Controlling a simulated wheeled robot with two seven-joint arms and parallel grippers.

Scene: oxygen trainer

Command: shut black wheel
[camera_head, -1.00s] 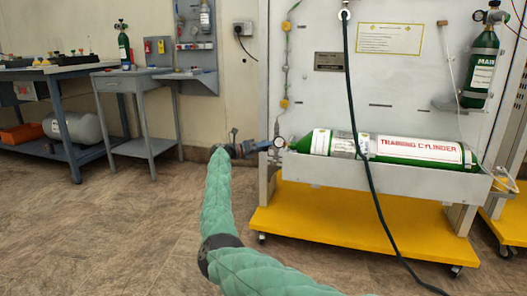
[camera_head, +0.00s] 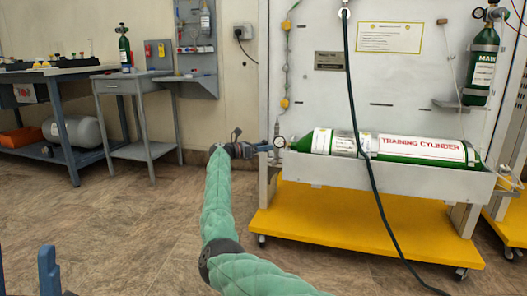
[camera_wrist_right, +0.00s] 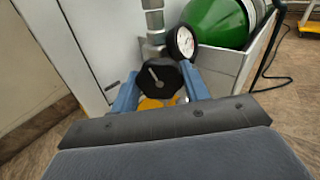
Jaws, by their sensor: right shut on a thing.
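The black wheel (camera_wrist_right: 160,80) is a dark many-sided knob with a pale pointer-like bar on its face, in the wrist view. My right gripper (camera_wrist_right: 161,86) has one blue finger on each side of it and is shut on it. In the head view my right gripper (camera_head: 268,147) reaches the left end of the green training cylinder (camera_head: 400,148); the wheel is not clearly seen there. A round pressure gauge (camera_wrist_right: 184,42) sits just above and right of the wheel. My left gripper (camera_head: 26,268) shows at the bottom left, its blue fingers apart and empty.
The cylinder lies in a grey trough on a cart with a yellow base (camera_head: 350,223). A dark hose (camera_head: 356,120) hangs in front of it. A small grey table (camera_head: 148,77) and a workbench (camera_head: 60,72) stand at the left. The floor in front is open.

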